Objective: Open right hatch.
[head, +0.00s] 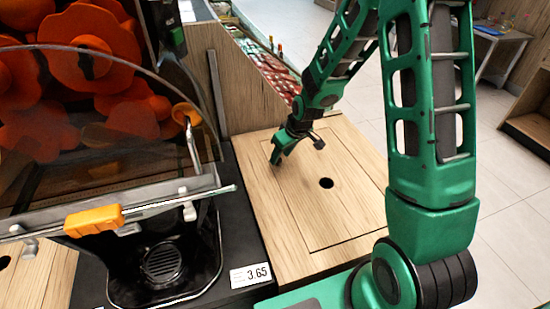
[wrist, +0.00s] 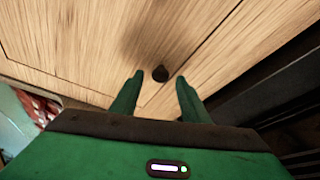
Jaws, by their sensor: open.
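The right hatch (head: 300,215) is a flat wooden panel with a round dark finger hole (head: 326,183), set in the wooden counter right of the juicer. Its seams look closed and flush. My gripper (head: 276,160) points down over the hatch's far left part, left of and beyond the hole in the head view. In the wrist view my gripper (wrist: 160,77) is open and empty, its two green fingers apart. I cannot tell whether the fingertips touch the wood.
The juicer (head: 160,262) stands at the left with a clear cover, an orange handle (head: 94,221) and orange parts. A price tag (head: 250,275) reads 3.65. A left wooden panel (head: 50,275) shows at the edge. Packed goods (head: 270,70) lie behind the counter; open floor is at the right.

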